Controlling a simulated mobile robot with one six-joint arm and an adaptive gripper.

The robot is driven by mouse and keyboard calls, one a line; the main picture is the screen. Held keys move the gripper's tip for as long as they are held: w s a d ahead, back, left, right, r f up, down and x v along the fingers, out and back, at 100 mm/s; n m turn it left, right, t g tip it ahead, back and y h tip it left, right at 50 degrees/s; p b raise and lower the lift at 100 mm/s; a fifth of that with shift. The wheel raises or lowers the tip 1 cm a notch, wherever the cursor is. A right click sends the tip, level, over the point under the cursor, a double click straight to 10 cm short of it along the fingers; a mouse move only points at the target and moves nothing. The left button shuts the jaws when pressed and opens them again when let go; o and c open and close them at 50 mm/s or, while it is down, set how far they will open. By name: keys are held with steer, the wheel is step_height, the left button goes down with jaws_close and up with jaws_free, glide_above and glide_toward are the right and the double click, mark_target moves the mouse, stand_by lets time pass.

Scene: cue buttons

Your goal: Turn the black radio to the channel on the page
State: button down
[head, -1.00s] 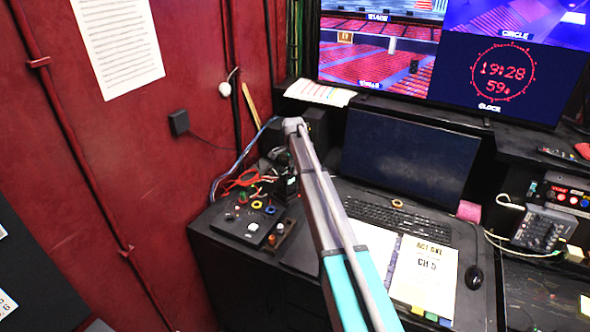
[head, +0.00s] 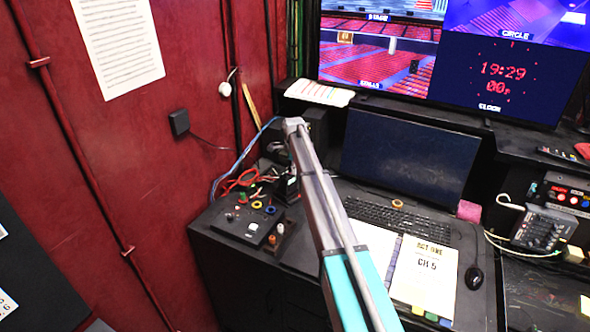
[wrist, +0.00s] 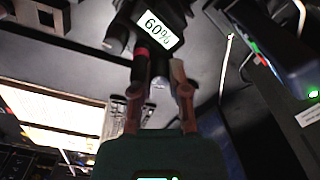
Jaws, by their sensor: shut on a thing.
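The page (head: 425,272) lies on the desk in the head view and reads "ACT ONE" and "CH 5". The black radio (wrist: 125,25) appears at the top of the wrist view, with a lit white display reading "60%". My gripper (wrist: 160,75) has its two reddish-brown fingers closed around a small dark part at the radio's end, which looks like a knob. A red band shows beside the left fingertip. No channel number is readable on the radio. In the head view my gripper (head: 287,186) is small and dark beside the cables, and the radio is hard to make out there.
A button panel (head: 240,222) sits at the desk's left corner, with red and blue cables behind. Monitors (head: 450,60) are above. My arm crosses the desk's middle.

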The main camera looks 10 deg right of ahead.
steer(key=c, duration=0.6)
jaws_free()
steer(key=shift+r, duration=0.15)
